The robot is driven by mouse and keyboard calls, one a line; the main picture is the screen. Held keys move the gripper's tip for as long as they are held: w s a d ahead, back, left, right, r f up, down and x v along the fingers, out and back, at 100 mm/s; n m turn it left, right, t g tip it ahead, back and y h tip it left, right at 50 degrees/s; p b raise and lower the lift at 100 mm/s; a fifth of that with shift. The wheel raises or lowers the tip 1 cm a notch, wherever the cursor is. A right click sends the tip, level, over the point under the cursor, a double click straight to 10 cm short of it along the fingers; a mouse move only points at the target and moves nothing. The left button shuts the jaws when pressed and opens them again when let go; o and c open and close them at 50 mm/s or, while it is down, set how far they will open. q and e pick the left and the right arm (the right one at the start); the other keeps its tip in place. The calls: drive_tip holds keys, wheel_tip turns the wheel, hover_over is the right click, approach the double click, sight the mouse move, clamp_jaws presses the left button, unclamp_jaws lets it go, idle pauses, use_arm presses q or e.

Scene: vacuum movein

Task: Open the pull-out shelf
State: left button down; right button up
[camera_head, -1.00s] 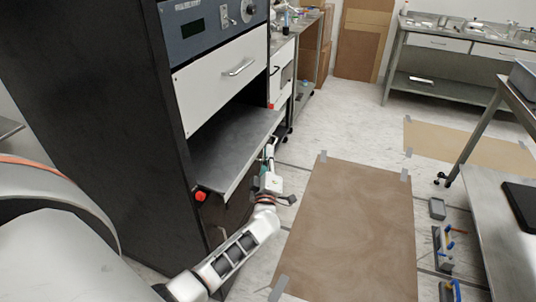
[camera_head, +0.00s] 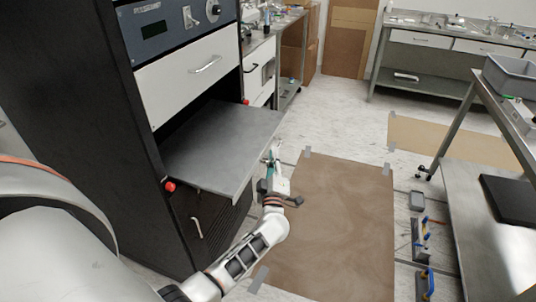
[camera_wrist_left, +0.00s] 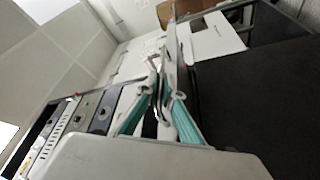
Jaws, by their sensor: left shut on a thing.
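The pull-out shelf (camera_head: 222,145) is a flat grey metal plate that sticks out well from the dark rack cabinet. It is level, bare, and sits below a white drawer front. My left gripper (camera_head: 272,162) is at the shelf's front right edge, and its arm comes up from below. Its teal fingers (camera_wrist_left: 162,88) show in the left wrist view, close together on a thin edge; the contact is partly hidden by the fingers. My right gripper is not in view.
The white drawer (camera_head: 188,73) above is shut. A red knob (camera_head: 170,187) is on the cabinet's front below the shelf. A brown floor sheet (camera_head: 335,225) lies to the right of my arm. A metal table (camera_head: 490,240) stands at the right.

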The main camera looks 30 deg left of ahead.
use_arm(q)
drive_tip(key=w+d, duration=0.1)
drive_tip(key=d, duration=0.5)
drive_tip(key=shift+w+d, duration=0.2)
drive_tip(key=shift+d, duration=0.15)
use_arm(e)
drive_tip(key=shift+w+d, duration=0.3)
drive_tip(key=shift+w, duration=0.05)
use_arm(q)
drive_tip(key=shift+f, duration=0.1)
drive_tip(key=c, duration=2.2)
unclamp_jaws()
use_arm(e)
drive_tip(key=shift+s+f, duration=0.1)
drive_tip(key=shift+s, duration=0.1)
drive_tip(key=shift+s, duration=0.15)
use_arm(q)
drive_tip(key=v, duration=1.2)
